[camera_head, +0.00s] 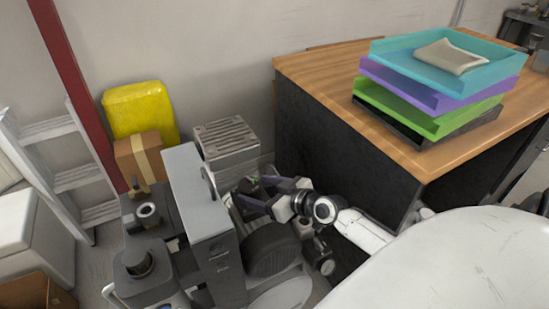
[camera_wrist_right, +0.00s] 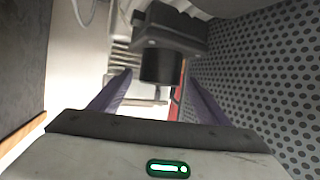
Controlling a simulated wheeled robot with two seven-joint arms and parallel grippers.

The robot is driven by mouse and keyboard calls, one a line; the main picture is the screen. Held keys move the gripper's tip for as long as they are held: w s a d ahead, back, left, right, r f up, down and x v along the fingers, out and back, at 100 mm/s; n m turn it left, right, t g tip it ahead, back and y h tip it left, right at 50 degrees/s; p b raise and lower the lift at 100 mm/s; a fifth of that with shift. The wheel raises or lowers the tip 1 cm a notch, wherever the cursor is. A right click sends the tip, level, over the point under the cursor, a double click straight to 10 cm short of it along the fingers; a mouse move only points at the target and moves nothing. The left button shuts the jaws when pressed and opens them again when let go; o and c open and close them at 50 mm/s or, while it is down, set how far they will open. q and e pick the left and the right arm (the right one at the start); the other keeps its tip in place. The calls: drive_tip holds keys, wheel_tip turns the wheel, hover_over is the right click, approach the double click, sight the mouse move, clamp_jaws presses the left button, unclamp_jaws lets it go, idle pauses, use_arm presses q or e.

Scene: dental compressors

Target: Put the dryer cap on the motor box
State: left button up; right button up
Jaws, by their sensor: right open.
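My right gripper (camera_head: 252,190) reaches in from the right among the compressor parts, its two purple fingers apart. In the right wrist view, a dark block with a black cylinder (camera_wrist_right: 161,67) shows between and beyond the open fingers; it may be the dryer cap, but I cannot tell. No contact with the fingers is clear. A tall grey box (camera_head: 200,220), possibly the motor box, stands left of the gripper with a dark handle-like loop on it. A dark rounded motor housing (camera_head: 272,250) is below the gripper. My left gripper is not in view.
A wooden-topped desk (camera_head: 440,160) with stacked coloured trays (camera_head: 440,70) stands close on the right. A ribbed grey unit (camera_head: 226,138), a cardboard box (camera_head: 138,158) and a yellow container (camera_head: 140,108) are behind. A perforated grey panel (camera_wrist_right: 265,75) is close to the right finger in the wrist view.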

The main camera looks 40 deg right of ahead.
drive_tip(key=v, duration=0.8)
drive_tip(key=shift+p, duration=0.45)
